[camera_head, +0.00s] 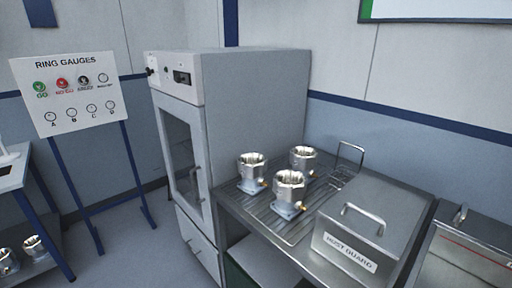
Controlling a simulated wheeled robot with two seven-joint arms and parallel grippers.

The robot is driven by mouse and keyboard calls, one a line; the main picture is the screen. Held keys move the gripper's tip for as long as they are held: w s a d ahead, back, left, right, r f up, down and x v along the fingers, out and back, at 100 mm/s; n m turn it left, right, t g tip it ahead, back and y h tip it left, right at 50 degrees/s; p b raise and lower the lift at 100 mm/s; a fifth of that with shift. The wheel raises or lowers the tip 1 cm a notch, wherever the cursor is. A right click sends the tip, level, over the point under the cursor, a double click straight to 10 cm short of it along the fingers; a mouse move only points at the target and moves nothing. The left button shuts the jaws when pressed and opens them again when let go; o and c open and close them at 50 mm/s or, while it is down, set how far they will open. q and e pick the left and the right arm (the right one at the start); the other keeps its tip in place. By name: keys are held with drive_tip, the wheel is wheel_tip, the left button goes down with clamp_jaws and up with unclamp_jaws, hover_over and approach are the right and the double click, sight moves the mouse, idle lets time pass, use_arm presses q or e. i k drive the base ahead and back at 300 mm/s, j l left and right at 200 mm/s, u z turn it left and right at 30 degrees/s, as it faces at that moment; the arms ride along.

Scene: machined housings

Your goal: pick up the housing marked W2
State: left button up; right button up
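Three silvery machined housings stand upright on a ribbed metal bench top in the head view: a left one (252,172), a back one (303,159) and a front one (290,190). Each has an open round top, a squarish base and a small brass-coloured fitting. No W2 mark can be read on any of them at this size, so I cannot tell which is W2. Two more housings sit on a low shelf at the lower left, one at the edge (8,262) and one beside it (34,246). Neither gripper is in view.
A tall grey cabinet (255,100) stands at the left of the bench. A ring gauges board (70,95) stands further left.

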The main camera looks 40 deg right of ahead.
sight(303, 159)
drive_tip(key=i+z, duration=0.2)
drive_tip(key=i, duration=0.25)
drive_tip(key=i+j+z, duration=0.2)
drive_tip(key=i, duration=0.3)
drive_tip(key=i+j+z, duration=0.2)
drive_tip(key=i, duration=0.25)
drive_tip(key=i+j+z, duration=0.15)
drive_tip(key=i, duration=0.3)
drive_tip(key=j, duration=0.1)
